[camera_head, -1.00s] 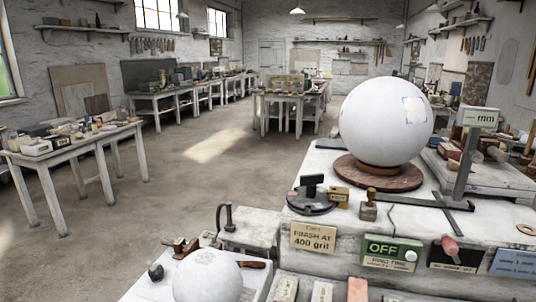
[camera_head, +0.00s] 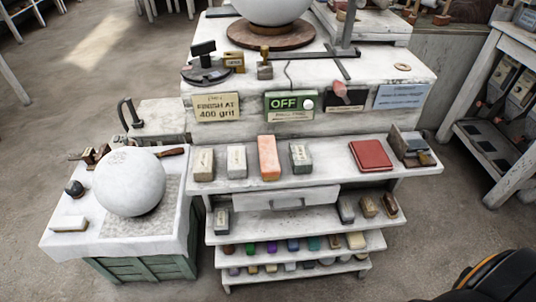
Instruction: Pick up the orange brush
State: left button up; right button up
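An orange block-shaped item (camera_head: 268,158) stands or lies in the row on the upper shelf of the white workbench, in the head view. I see no clear bristles on it, so I cannot tell whether it is the orange brush. Pale blocks (camera_head: 236,161) are at its left and a dark grey-green block (camera_head: 300,157) is close at its right. A small tool with a salmon-red handle (camera_head: 349,92) hangs on the bench front above. Neither of my grippers shows.
The bench's upper shelf (camera_head: 330,170) also holds a red pad (camera_head: 371,155). Lower shelves carry several small coloured blocks. A side table with a white sphere (camera_head: 129,181) stands at the left. Bare floor (camera_head: 440,225) lies at the right, before a rack (camera_head: 497,150).

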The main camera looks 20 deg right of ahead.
aim_at(270, 165)
jog(key=l+z, duration=0.2)
jog(key=z, duration=0.15)
jog(key=l+z, duration=0.5)
jog(key=z, duration=0.15)
